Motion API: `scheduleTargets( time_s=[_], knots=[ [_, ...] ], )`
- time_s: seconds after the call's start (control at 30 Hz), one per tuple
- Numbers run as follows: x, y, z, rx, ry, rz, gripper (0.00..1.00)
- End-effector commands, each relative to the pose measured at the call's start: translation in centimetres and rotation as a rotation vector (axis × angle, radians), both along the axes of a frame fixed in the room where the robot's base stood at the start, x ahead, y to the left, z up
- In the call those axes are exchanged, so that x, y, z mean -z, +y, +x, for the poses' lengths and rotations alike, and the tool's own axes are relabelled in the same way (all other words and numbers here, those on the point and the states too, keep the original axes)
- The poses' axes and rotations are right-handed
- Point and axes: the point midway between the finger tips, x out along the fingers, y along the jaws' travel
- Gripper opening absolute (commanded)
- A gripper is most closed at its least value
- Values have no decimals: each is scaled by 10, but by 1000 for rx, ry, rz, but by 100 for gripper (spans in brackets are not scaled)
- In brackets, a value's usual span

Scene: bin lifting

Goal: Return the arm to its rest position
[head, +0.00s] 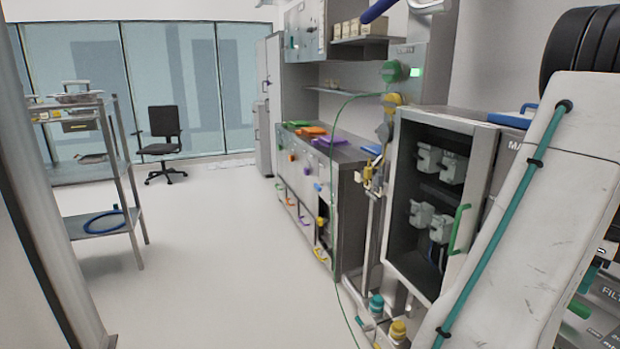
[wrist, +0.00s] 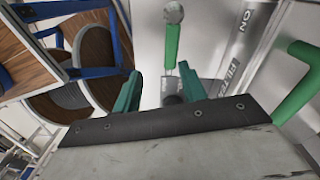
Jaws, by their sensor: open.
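My gripper (wrist: 160,88) shows in the wrist view as two teal fingers, spread apart with no object seen between them. A green handle (wrist: 171,46) stands upright in front of the gap, beyond the fingertips; I cannot tell how far off it is. My gripper does not show in the head view. A large pale arm link of mine with a teal cable fills the right side there.
In the head view an open cabinet (head: 438,117) with a green handle (head: 460,228) stands beside my arm link. In the wrist view another green handle (wrist: 305,85) is at right and blue-framed wooden parts (wrist: 85,50) at left. Open floor (head: 215,260) lies left of the cabinet.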

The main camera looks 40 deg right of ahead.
Motion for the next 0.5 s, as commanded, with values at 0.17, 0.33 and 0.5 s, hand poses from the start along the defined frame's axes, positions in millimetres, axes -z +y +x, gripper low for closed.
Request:
scheduleTargets(
  time_s=[0.17, 0.33, 0.5],
  knots=[
    [0, 37, 25, -313, -33, 61, 42],
    [-19, 76, 89, -689, -60, 85, 42],
    [-42, 127, 162, -1096, -78, 96, 42]
  ],
)
